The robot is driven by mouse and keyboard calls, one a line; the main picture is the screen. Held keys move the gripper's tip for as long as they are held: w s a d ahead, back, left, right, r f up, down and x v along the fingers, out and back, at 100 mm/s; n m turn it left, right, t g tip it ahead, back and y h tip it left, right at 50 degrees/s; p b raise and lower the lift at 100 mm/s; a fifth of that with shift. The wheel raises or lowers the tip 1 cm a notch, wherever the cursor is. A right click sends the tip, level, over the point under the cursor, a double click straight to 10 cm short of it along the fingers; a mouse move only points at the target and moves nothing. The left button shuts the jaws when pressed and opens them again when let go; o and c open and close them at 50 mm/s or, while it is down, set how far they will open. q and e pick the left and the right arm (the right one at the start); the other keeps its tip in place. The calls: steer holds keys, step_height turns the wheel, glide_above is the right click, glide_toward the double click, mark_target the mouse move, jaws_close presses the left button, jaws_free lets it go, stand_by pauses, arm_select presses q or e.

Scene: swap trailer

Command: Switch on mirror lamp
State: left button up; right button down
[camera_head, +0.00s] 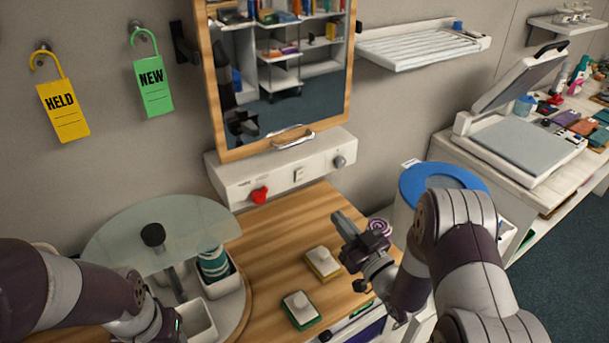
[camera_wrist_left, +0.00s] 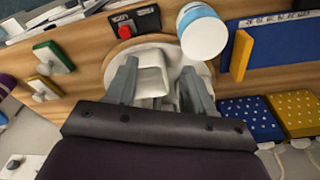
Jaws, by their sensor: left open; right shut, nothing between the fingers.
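A wood-framed mirror (camera_head: 285,70) hangs on the wall, with a metal handle at its lower edge. Under it is a white box (camera_head: 235,178) with a red knob (camera_head: 259,195), a small rocker switch (camera_head: 299,174) and a grey knob (camera_head: 339,161). Which control belongs to the lamp I cannot tell. My right gripper (camera_head: 347,226) is shut and empty above the wooden counter, below and apart from the box. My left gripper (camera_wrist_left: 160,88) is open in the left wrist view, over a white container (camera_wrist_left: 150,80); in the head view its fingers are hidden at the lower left.
A blue-lidded bin (camera_head: 415,184) is at right. Counter before the box is clear.

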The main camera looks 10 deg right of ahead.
steer(key=p, duration=0.4)
glide_toward(301, 171)
steer(key=x, duration=0.6)
steer(key=shift+r, duration=0.15)
arm_select(q)
steer(key=shift+w+r, duration=0.25)
steer(key=shift+r, duration=0.7)
steer(key=shift+w+r, duration=0.25)
steer(key=shift+r, duration=0.7)
arm_select(e)
steer(key=shift+w+a, duration=0.15)
steer(key=shift+w, duration=0.25)
